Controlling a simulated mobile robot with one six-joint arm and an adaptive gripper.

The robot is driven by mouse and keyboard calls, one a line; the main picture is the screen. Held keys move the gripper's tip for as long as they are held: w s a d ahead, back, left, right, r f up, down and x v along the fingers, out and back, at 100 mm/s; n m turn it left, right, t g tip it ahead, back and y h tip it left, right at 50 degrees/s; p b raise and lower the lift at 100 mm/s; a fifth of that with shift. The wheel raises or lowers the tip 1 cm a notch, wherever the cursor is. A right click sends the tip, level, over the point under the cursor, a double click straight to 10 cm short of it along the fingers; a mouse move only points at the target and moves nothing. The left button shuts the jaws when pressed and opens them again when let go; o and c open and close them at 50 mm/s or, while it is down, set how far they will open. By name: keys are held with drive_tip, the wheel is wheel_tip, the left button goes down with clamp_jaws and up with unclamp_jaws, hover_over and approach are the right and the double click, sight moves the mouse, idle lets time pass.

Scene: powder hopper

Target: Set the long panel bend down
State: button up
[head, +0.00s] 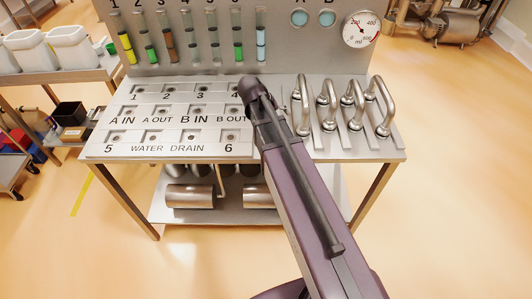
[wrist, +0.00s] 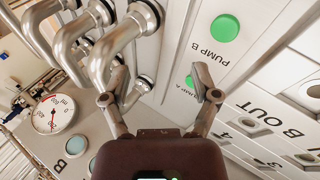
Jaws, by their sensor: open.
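Several shiny steel pipe bends stand side by side in the holder at the right of the bench, and the nearest to my gripper is the leftmost bend (head: 304,108). In the wrist view, a bend (wrist: 125,38) stands at upper left, its lower end close to my left finger. I cannot tell which is the long panel bend. My gripper (wrist: 160,75) is open, its two fingers spread with nothing held between them. In the head view, my arm hides the fingers beside the left end of the holder.
The port plate (head: 120,150) with labelled ports lies left of my arm. Green PUMP A (wrist: 191,82) and PUMP B (wrist: 224,28) buttons show in the wrist view. The upright panel (head: 200,12) with a round gauge (head: 361,29) stands behind the bench.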

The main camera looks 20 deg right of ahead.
drive_tip(key=s+a+f+y, duration=0.1)
drive_tip(key=s+a+y, duration=0.2)
drive_tip(key=s, duration=0.3)
drive_tip(key=s+a+f+g+y, duration=0.1)
drive_tip(key=s+a+f+y, duration=0.1)
drive_tip(key=s+a, duration=0.3)
drive_tip(key=shift+s+a+n+y, duration=0.35)
drive_tip(key=shift+s+y, duration=0.45)
drive_tip(key=shift+s, duration=0.4)
